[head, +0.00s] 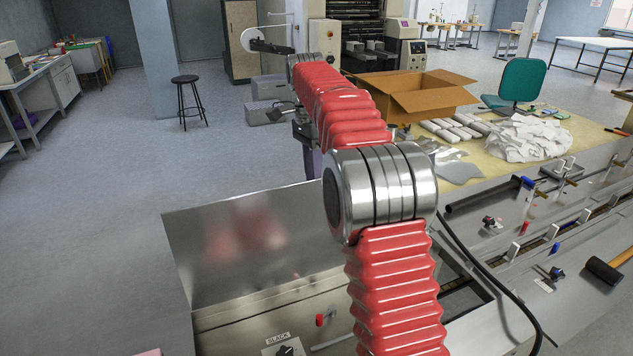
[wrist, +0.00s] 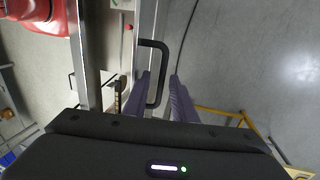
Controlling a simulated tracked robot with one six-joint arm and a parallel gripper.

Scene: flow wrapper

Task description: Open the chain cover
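A black U-shaped handle (wrist: 164,72) on a steel edge shows in the wrist view; I take it as the chain cover's handle, though no label shows. My gripper (wrist: 160,75) has two purple fingers standing apart. The handle's long bar lies between them in the picture, nearer the right finger; I cannot tell whether they are at the same depth. No grip on the bar shows.
A control face with a "SLACK" knob (head: 287,349) and a red knob (head: 320,320) is below the panel. A table with a cardboard box (head: 415,95) and white cloths (head: 525,138) stands behind the machine. A black stool (head: 188,98) stands on open floor at left.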

